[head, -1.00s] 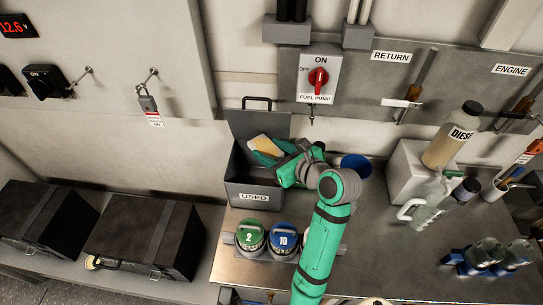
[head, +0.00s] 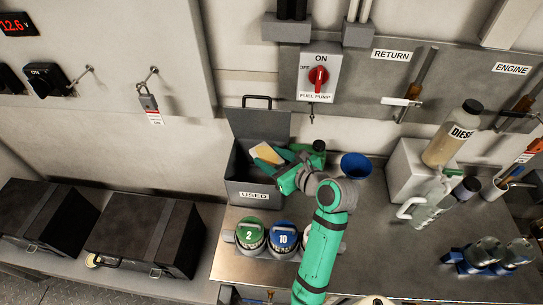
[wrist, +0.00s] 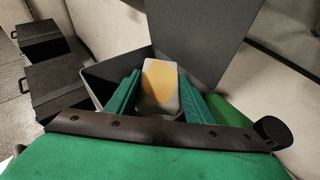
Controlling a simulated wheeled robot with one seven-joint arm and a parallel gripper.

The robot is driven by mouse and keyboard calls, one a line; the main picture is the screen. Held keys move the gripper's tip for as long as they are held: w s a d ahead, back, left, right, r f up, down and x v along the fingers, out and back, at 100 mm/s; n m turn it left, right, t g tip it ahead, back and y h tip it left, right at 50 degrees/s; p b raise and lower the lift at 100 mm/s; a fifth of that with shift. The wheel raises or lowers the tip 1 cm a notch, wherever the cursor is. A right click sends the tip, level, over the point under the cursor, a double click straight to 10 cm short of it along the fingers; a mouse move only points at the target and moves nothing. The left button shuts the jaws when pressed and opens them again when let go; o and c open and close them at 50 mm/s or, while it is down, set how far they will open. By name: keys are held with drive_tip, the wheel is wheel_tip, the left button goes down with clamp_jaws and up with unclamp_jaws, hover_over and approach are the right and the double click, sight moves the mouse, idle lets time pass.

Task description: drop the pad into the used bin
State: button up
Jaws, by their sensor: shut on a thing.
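The pad (head: 266,153) is pale with a yellow-orange stain. It also shows in the wrist view (wrist: 160,86), upright between the two green fingers of my gripper (wrist: 154,92). In the head view my gripper (head: 272,160) is shut on the pad, over the opening of the used bin. The used bin (head: 254,192) is a dark grey open box labelled USED, with its lid raised at the back. In the wrist view the bin's rim (wrist: 97,76) shows around and behind the pad. The bin's inside is mostly hidden by the gripper and pad.
A blue cup (head: 356,166) stands right of the bin. A green bottle with a dark cap (head: 318,147) is close beside my gripper. Numbered round caps (head: 284,236) sit in front of the bin. Black cases (head: 145,235) stand at left.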

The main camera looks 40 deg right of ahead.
drive_tip(key=o, duration=1.2)
drive_tip(key=shift+c, duration=0.2)
drive_tip(key=shift+r, duration=0.5)
drive_tip(key=d+v, duration=0.1)
drive_tip(key=v, duration=1.1)
drive_tip(key=shift+a+r, duration=0.2)
drive_tip(key=shift+a, duration=0.25)
